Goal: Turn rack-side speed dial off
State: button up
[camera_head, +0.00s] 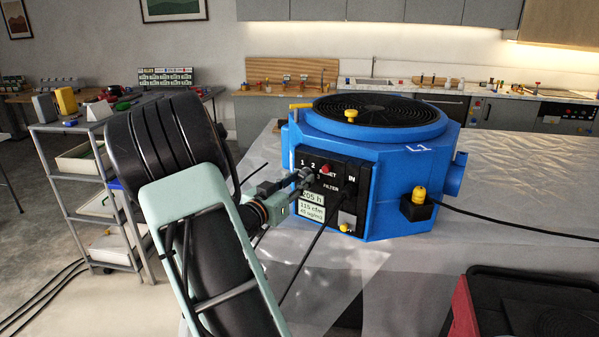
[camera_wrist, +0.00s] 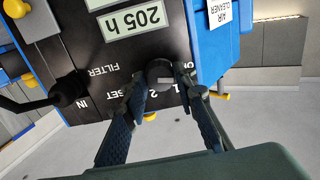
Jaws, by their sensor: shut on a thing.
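The blue air cleaner (camera_head: 395,185) stands on the sheet-covered table, with a black control panel (camera_head: 335,170) on its front. The panel has the labels 1, 2, RESET, IN and FILTER, and a display (camera_wrist: 134,19) reading 205 h. My gripper (camera_head: 302,179) reaches the panel from the left, below the 1 and 2 labels. In the wrist view my gripper (camera_wrist: 160,82) has its two fingers on either side of a dark round dial (camera_wrist: 158,68), shut on it. The fingers partly hide the dial; its exact pointing direction is hard to read.
A red button (camera_head: 325,169) sits close to the fingers, and a black cable runs down from the panel. A yellow-capped part (camera_head: 419,195) is on the cleaner's right side. A grey shelf rack (camera_head: 95,190) stands at left. A red-edged black case (camera_head: 520,305) lies front right.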

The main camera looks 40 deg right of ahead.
jog(key=shift+n+p, duration=0.85)
jog(key=shift+n, duration=0.45)
jog(key=o, duration=1.2)
jog(key=shift+c, duration=0.2)
jog(key=v, duration=1.2)
